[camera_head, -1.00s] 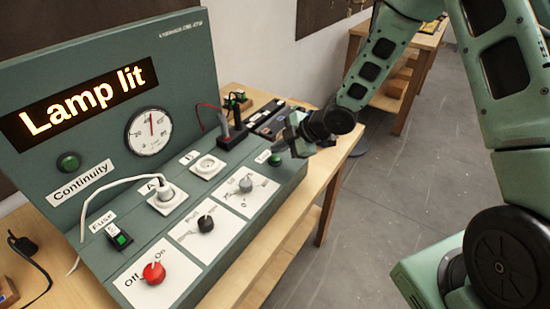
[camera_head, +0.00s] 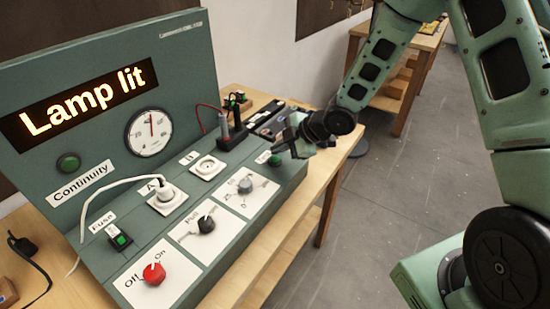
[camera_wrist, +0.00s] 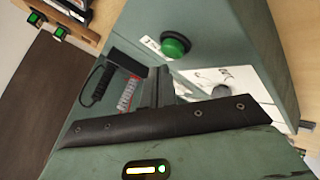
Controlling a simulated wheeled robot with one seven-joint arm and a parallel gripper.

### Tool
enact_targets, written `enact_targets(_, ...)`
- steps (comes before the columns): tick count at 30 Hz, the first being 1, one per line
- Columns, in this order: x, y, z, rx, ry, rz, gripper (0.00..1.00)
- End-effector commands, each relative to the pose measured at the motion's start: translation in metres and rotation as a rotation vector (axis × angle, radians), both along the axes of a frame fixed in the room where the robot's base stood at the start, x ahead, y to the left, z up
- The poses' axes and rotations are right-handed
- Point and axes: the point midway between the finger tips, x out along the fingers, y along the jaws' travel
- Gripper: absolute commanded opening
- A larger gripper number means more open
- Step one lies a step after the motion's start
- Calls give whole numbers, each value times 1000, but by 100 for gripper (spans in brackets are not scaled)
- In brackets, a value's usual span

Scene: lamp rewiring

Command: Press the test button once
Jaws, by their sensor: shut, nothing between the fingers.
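The test button is a green round push button (camera_head: 275,159) near the right end of the green panel's sloped face. It also shows as a green dome in a dark ring in the wrist view (camera_wrist: 175,44). My gripper (camera_head: 285,146) is shut and empty, right beside the button in the head view. In the wrist view, my dark fingers (camera_wrist: 162,84) lie just below the button in the picture, with some panel visible between. I cannot tell the exact height of the fingertips over the panel. The display (camera_head: 82,103) reads "Lamp lit".
The panel also bears a red Off/On knob (camera_head: 154,272), a black knob (camera_head: 206,223), a grey knob (camera_head: 245,186), a plugged socket (camera_head: 167,194) and a free socket (camera_head: 207,166). Probes stand in a black holder (camera_head: 232,137) behind my gripper. Free floor lies to the right.

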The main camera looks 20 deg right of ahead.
Motion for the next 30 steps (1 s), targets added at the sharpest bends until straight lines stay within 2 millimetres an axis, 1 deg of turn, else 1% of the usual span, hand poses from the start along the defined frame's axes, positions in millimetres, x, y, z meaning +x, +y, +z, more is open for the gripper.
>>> enact_targets(16,0,0,0,0,0,0,0)
enact_targets(24,0,0,-9,0,0,0,0)
enact_targets(30,0,0,-8,0,0,0,0)
